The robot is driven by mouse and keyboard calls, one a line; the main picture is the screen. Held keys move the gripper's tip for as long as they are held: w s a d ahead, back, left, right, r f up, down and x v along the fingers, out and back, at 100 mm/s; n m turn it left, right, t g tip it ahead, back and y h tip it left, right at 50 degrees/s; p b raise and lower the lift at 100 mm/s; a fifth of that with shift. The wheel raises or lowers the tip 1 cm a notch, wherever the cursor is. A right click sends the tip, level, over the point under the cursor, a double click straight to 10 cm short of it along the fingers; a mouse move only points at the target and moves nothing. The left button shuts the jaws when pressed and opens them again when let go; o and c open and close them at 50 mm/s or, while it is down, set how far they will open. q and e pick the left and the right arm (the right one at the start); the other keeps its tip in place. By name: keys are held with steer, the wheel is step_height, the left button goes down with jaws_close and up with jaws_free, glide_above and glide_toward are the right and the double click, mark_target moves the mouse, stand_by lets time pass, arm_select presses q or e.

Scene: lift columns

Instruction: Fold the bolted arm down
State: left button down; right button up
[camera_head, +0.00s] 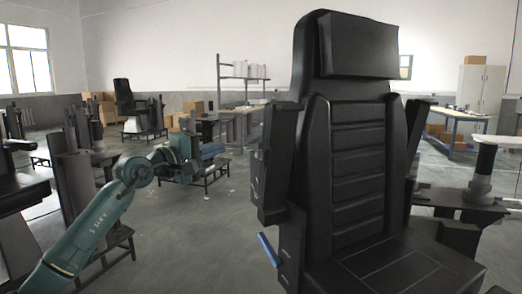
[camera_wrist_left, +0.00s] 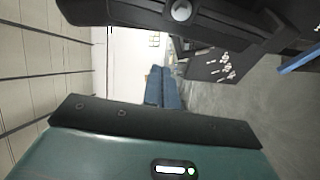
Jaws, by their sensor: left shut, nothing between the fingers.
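A black high-backed seat (camera_head: 360,150) fills the right half of the head view. Its near-side bolted arm (camera_head: 270,165) stands upright along the left side of the backrest. A blue lever (camera_head: 269,250) sticks out below that arm; it also shows at the right edge of the left wrist view (camera_wrist_left: 300,58). In the wrist view, a black part with a round bolt head (camera_wrist_left: 181,10) crosses the top, apart from my fingers. My left gripper (camera_head: 218,150) is left of the upright arm, its blue fingers (camera_wrist_left: 163,88) together and empty. My right gripper is not in view.
Another armrest (camera_head: 418,125) stands on the seat's far side. A grey column on a dark base (camera_head: 481,180) is at the right. Low benches and dark seat parts (camera_head: 75,165) stand on the left. Grey floor (camera_head: 200,235) is clear between my left arm and the seat.

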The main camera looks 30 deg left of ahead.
arm_select(q)
steer(key=w+d+p, duration=0.1)
steer(key=w, duration=0.1)
steer(key=w+d+p, duration=0.2)
steer(key=w, duration=0.1)
steer(key=w+d+p, duration=0.1)
steer(key=w+p, duration=0.1)
steer(key=shift+w+d+r, duration=0.15)
steer(key=shift+w+d, duration=0.15)
steer(key=shift+d, duration=0.1)
steer(key=shift+s+d, duration=0.15)
steer(key=shift+d, duration=0.1)
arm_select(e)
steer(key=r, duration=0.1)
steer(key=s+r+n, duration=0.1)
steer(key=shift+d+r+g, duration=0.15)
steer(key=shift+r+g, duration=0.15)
arm_select(q)
steer(key=shift+f, duration=0.2)
